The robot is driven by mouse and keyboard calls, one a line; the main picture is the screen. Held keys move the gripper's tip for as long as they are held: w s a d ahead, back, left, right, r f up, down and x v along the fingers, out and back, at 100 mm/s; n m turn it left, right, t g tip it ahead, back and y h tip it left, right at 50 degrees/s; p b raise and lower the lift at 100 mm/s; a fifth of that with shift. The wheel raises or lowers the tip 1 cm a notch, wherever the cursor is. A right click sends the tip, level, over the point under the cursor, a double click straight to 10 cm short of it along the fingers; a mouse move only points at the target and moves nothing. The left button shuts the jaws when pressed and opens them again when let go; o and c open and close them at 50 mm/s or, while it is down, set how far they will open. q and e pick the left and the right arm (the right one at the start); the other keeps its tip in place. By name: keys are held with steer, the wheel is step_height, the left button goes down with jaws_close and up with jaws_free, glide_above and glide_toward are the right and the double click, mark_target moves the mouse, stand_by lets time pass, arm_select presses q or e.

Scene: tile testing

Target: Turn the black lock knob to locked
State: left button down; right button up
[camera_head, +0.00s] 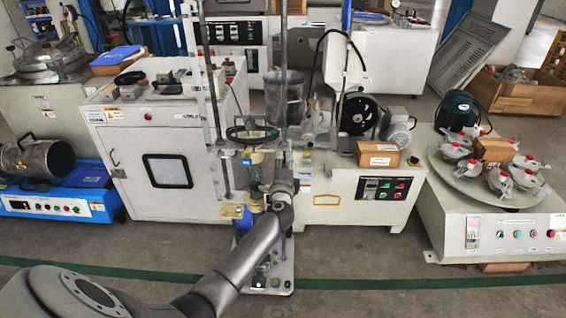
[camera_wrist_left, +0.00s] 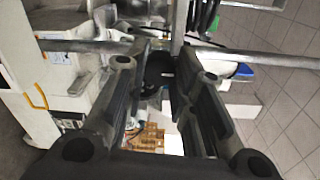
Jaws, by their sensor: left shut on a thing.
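My left arm comes in from the bottom left of the head view, and its gripper (camera_head: 281,188) is at the upright metal test stand (camera_head: 287,120). In the left wrist view a small dark round part, which looks like the black lock knob (camera_wrist_left: 159,69), sits between the far ends of the two fingers. The left gripper (camera_wrist_left: 164,76) is shut on it. In the head view the gripper hides the knob, and I cannot tell which way it is turned. My right gripper is in neither view.
A black handwheel (camera_head: 252,134) is on the stand above the gripper. A white machine cabinet (camera_head: 165,205) stands to the left and a white control box (camera_head: 340,205) to the right. The floor in front is clear.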

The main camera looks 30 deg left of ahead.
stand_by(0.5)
arm_select(q)
steer(key=c, duration=1.2)
jaws_free()
steer(key=shift+c, duration=0.2)
steer(key=shift+o, duration=0.4)
steer(key=v, duration=1.2)
